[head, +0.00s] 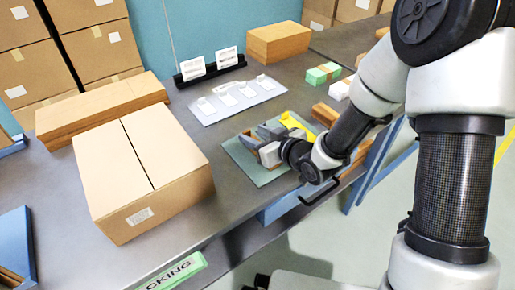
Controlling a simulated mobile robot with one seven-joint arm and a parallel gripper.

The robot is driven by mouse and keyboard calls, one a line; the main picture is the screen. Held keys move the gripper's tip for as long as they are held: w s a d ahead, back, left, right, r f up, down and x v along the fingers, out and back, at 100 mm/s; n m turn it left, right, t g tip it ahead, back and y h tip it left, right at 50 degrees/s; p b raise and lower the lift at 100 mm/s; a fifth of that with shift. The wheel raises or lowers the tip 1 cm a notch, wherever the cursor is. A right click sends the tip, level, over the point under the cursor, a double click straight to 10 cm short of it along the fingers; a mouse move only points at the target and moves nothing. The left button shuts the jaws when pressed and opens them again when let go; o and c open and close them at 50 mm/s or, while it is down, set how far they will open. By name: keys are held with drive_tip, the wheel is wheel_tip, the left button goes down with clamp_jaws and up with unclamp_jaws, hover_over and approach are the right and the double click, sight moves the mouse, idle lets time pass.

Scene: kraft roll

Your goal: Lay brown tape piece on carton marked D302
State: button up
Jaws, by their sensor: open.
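A large brown carton (165,185) stands on the grey bench, left of my gripper. A dark seam line runs across its top, and a white label (139,216) is on its front side; the print is too small to read as D302. My gripper (254,138) is open, low over a grey-green mat (247,165) to the right of the carton. A yellow object (292,122), perhaps a tape dispenser, is just behind my gripper. I cannot make out a brown tape piece; my gripper and wrist hide part of the mat.
Flat cartons (98,108) lie behind the large carton. A pale sheet with white slips (222,113), a black card holder (205,72), a brown box (278,45) and green-and-white blocks (322,73) are farther back. A green packing sign (177,273) marks the front edge.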

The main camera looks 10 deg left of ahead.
drive_tip(key=x, duration=0.4)
drive_tip(key=shift+s+a+r+b, duration=0.15)
drive_tip(key=shift+a+b, duration=0.1)
drive_tip(key=shift+b, duration=0.1)
clamp_jaws()
